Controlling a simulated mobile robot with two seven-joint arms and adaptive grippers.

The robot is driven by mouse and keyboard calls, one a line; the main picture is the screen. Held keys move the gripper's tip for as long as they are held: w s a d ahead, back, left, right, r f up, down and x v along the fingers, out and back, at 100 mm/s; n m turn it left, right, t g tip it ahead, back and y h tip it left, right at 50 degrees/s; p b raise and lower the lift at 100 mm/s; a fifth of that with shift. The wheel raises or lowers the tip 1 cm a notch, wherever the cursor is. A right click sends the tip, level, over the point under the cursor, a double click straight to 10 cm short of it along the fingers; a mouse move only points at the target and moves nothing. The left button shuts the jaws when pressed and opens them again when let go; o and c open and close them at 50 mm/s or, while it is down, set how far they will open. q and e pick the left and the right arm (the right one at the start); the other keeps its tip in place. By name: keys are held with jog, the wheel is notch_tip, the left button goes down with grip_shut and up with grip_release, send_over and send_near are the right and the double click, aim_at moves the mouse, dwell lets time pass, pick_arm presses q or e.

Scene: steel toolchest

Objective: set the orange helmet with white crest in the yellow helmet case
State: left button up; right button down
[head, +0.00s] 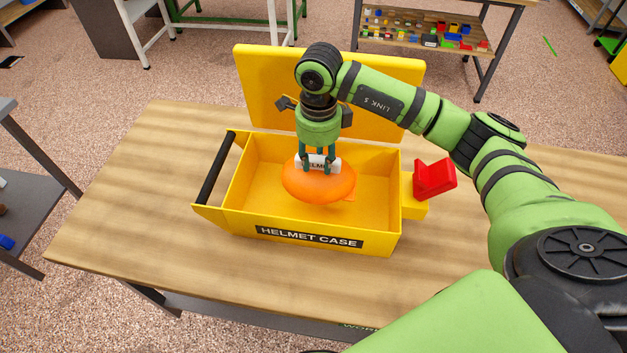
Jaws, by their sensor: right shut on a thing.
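The orange helmet (318,185) with a white crest marked with dark letters shows in the head view, inside the outline of the yellow helmet case (375,241). My right gripper (318,162) points straight down and is shut on the helmet's white crest. I cannot tell whether the helmet touches the case floor. The case is open, with its lid (265,85) raised at the back. Its front wall carries a "HELMET CASE" label. My left gripper is not in view.
The case stands on a wooden table (130,215). It has a black handle (216,167) at its left and a red part (435,179) at its right. Bare tabletop lies left of the case. A shelf (420,32) with small coloured items stands behind.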

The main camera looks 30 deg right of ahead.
notch_tip(320, 180, down, 3)
jog(key=shift+f+p, duration=0.15)
jog(key=shift+p, duration=0.2)
notch_tip(320, 180, down, 3)
jog(key=shift+f+p, duration=0.1)
jog(key=shift+p, duration=0.35)
jog(key=shift+w+f, duration=0.1)
jog(key=shift+f, duration=0.1)
jog(key=shift+f+b, duration=0.2)
jog(key=shift+b, duration=0.1)
jog(key=c, duration=0.8)
grip_release()
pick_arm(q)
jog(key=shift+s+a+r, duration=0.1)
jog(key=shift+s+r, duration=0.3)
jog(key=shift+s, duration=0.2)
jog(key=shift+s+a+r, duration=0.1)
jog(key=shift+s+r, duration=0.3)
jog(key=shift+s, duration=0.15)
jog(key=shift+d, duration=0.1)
pick_arm(e)
jog(key=shift+r, duration=0.15)
